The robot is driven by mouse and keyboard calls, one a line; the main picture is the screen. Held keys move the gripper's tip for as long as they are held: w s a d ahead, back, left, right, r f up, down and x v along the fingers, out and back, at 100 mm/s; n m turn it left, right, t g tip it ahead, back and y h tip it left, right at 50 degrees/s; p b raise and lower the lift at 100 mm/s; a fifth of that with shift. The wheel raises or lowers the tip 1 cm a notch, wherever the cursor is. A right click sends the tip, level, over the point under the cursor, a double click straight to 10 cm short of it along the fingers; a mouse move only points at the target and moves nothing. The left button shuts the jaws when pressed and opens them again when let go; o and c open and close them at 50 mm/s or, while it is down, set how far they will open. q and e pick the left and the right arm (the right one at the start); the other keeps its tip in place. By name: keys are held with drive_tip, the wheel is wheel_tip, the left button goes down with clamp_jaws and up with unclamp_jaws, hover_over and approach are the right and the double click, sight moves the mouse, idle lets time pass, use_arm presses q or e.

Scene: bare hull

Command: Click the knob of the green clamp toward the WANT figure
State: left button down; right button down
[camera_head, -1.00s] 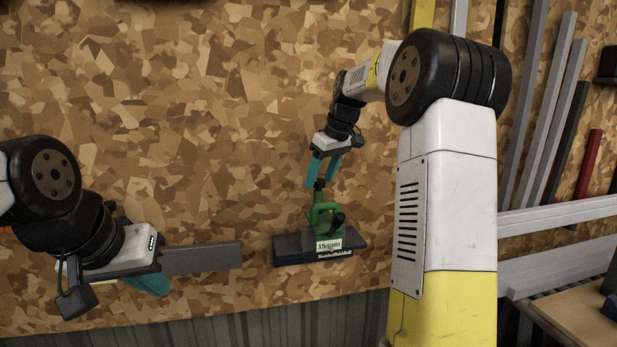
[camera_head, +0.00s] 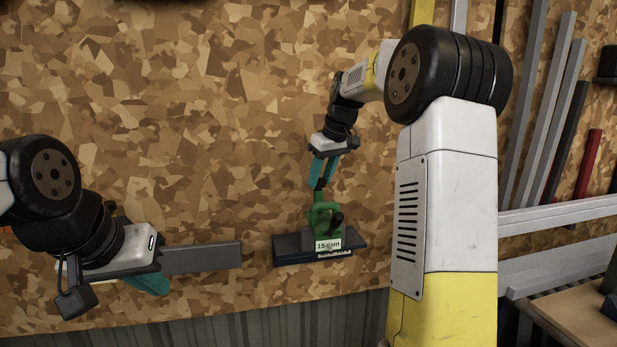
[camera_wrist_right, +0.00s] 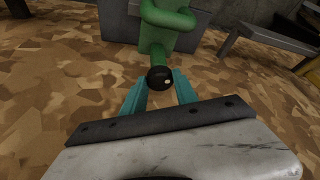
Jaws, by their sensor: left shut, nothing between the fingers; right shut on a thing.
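The green clamp (camera_head: 322,217) stands on a dark block (camera_head: 290,246) on the speckled floor. A white label reading "15 cNm" (camera_head: 328,245) is on its front; a second label below it is partly covered and unclear. A black knob (camera_wrist_right: 159,79) sits at the end of the clamp's green neck, which also shows in the right wrist view (camera_wrist_right: 158,55). My right gripper (camera_head: 320,185) is shut on the knob, its teal fingers on either side. My left gripper (camera_head: 148,284) is shut and empty at the lower left, beside a grey bar and apart from the clamp.
Metal bars (camera_head: 545,110) and a red one (camera_head: 588,165) lean at the right. A wooden table corner (camera_head: 575,315) is at lower right.

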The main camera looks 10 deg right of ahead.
drive_tip(key=m, duration=0.1)
drive_tip(key=m+h, duration=0.1)
drive_tip(key=m, duration=0.2)
drive_tip(key=shift+a+m+t+h, duration=0.3)
drive_tip(key=shift+a+m+h, duration=0.1)
drive_tip(key=shift+m+h, duration=0.5)
drive_tip(key=shift+m, duration=0.9)
drive_tip(key=c, duration=0.9)
unclamp_jaws()
drive_tip(key=shift+c, duration=0.2)
drive_tip(key=shift+r, duration=0.1)
drive_tip(key=v, duration=0.7)
drive_tip(key=shift+r, duration=0.35)
